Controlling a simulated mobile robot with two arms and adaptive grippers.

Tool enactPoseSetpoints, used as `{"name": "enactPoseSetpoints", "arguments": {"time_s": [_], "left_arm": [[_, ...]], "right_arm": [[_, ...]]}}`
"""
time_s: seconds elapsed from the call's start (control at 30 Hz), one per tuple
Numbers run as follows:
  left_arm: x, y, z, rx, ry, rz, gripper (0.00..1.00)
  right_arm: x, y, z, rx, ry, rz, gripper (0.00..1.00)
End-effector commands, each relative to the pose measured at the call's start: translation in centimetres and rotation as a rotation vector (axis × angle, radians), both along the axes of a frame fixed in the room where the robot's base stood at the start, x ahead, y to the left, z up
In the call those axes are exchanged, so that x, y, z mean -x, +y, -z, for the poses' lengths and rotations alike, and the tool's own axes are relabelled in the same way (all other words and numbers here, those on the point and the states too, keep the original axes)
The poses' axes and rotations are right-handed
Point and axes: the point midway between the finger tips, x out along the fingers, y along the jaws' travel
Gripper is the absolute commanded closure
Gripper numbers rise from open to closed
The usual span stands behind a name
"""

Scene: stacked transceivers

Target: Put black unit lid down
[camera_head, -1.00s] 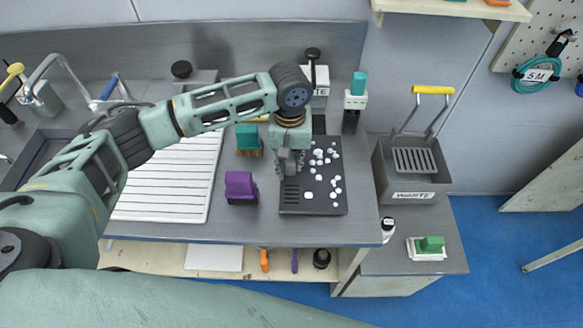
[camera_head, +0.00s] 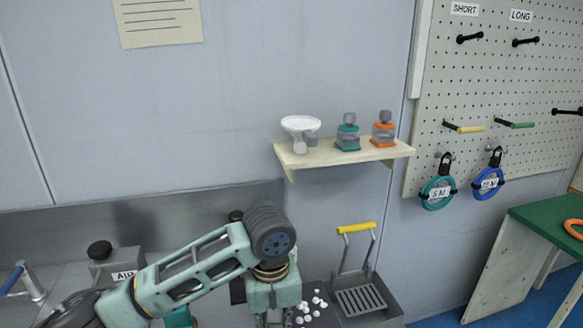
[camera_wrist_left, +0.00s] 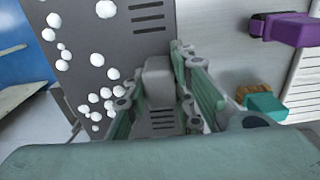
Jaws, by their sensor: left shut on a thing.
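My left gripper (camera_wrist_left: 160,98) is shut on a grey block (camera_wrist_left: 158,75) in the left wrist view. Below them is a dark slotted plate (camera_wrist_left: 130,42) with several white balls on it. I cannot tell whether the block is part of the black unit lid or touches the plate. In the head view my left gripper (camera_head: 271,298) is cut off by the bottom edge, so its fingertips are hidden. My right gripper is not in view.
A purple block (camera_wrist_left: 297,30) and a teal piece (camera_wrist_left: 262,104) stand beside the plate. A grey bin (camera_head: 375,312) with a yellow handle is to the right. A wall shelf (camera_head: 345,155) holds a white funnel and bottles.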

Motion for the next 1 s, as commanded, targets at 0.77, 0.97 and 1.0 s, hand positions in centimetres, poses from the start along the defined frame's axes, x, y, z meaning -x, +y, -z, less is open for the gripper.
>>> {"name": "enactPoseSetpoints", "arguments": {"time_s": [0.77, 0.97, 1.0], "left_arm": [[11.7, 14.4, -2.0, -0.002, 0.008, 0.261, 1.00], [11.9, 14.4, -2.0, 0.000, 0.011, 0.265, 1.00], [11.9, 14.3, -2.0, 0.001, 0.011, 0.264, 1.00]], "right_arm": [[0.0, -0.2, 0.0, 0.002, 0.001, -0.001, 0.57], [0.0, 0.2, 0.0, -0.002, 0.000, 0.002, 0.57], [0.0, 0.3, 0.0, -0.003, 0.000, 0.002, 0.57]]}}
